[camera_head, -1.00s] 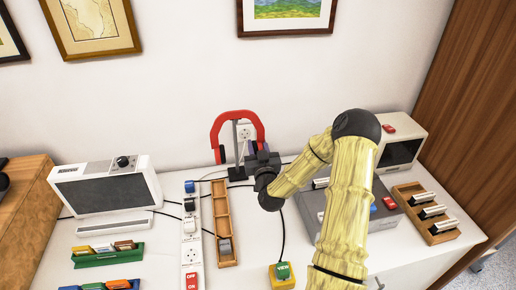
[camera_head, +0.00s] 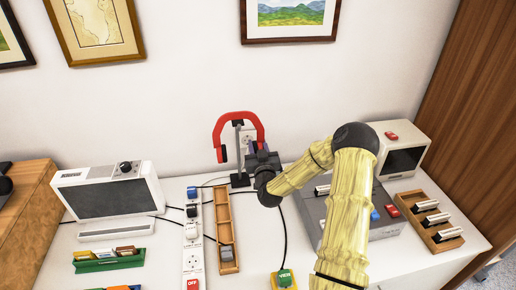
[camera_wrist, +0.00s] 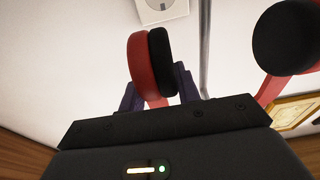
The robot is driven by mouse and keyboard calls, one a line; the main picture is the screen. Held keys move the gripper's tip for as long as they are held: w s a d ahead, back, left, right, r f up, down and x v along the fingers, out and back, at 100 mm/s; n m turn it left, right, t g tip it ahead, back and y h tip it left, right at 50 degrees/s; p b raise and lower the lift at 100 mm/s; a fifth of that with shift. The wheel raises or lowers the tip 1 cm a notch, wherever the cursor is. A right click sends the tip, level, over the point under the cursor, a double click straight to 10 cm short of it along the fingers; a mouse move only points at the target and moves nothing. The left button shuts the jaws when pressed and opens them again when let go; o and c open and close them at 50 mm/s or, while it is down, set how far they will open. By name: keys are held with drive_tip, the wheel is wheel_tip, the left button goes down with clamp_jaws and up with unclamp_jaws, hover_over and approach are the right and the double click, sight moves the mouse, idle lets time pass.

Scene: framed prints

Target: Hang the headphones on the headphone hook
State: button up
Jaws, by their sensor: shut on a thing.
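The red headphones (camera_head: 220,131) are upright at the back of the desk, their band arching over the top of the grey headphone stand (camera_head: 239,152). I cannot tell whether the band touches the hook at the post's top. My gripper (camera_head: 257,154) is at the right earcup. In the wrist view, the dark purple fingers (camera_wrist: 158,90) are shut around one red earcup with a black pad (camera_wrist: 140,66). The other earcup (camera_wrist: 285,38) hangs free at the upper right. The stand's thin post (camera_wrist: 204,45) shows between the two cups.
A wall outlet (camera_head: 258,130) is behind the stand. A power strip (camera_head: 193,240) and a wooden tray (camera_head: 225,225) lie in front. A white device (camera_head: 108,190) stands left. A grey box (camera_head: 375,225) and a small monitor (camera_head: 400,150) are right. Cables cross the desk.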

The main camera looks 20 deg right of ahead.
drive_tip(key=shift+w+f+b, duration=0.25)
drive_tip(key=shift+f+b, duration=0.2)
drive_tip(key=shift+f, duration=0.05)
drive_tip(key=shift+w+f+b, duration=0.2)
drive_tip(key=shift+f+b, duration=0.25)
drive_tip(key=shift+f, duration=0.05)
drive_tip(key=shift+d, duration=0.1)
drive_tip(key=o, duration=1.2)
drive_tip(key=shift+c, duration=0.2)
drive_tip(key=b+v, duration=0.1)
drive_tip(key=v, duration=1.6)
drive_tip(key=shift+s, duration=0.2)
